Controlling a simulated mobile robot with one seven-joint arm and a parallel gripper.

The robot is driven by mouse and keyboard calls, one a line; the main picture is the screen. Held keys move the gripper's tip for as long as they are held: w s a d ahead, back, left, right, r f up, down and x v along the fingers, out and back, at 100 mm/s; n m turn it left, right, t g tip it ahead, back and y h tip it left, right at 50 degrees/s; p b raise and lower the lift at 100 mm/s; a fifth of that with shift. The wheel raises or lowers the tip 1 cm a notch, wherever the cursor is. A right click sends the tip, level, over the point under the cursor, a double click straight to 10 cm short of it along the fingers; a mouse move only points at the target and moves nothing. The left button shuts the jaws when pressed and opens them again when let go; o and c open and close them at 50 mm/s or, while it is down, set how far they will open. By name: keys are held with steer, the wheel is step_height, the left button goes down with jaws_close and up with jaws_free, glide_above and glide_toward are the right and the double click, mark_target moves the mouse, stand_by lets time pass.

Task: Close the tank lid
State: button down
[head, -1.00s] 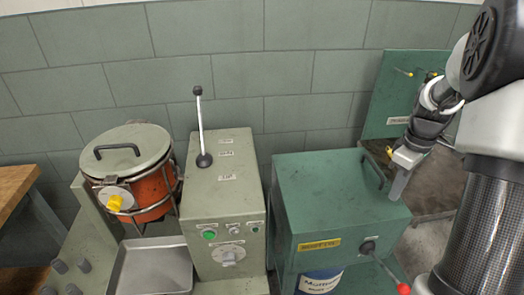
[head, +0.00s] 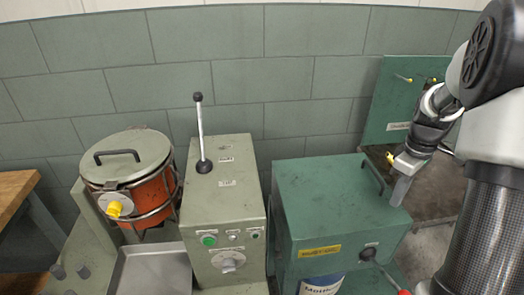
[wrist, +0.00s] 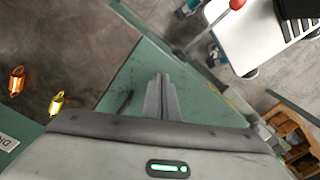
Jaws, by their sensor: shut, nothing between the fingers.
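A green box-shaped tank (head: 320,215) stands at centre right. Its flat top lies level, with a dark handle (head: 374,178) near the right edge; the handle also shows in the wrist view (wrist: 125,102). My gripper (head: 400,190) is shut and empty, just right of that handle and apart from it. In the wrist view its fingers (wrist: 161,97) are together over the green top. An orange drum (head: 150,195) at left has a round grey-green lid (head: 128,157) with a black handle, lying on its rim. I cannot tell which of the two is the task's tank.
A grey-green control box (head: 225,215) with an upright lever stands between drum and green box. A red-knobbed lever (wrist: 237,4) sticks out at the green box's front. A green panel (head: 408,85) stands behind my gripper. A metal tray (head: 152,268) lies at lower left.

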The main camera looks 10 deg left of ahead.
step_height(320, 180, up, 7)
steer(key=p, duration=0.5)
steer(key=shift+r, duration=0.15)
steer(key=shift+s, duration=0.1)
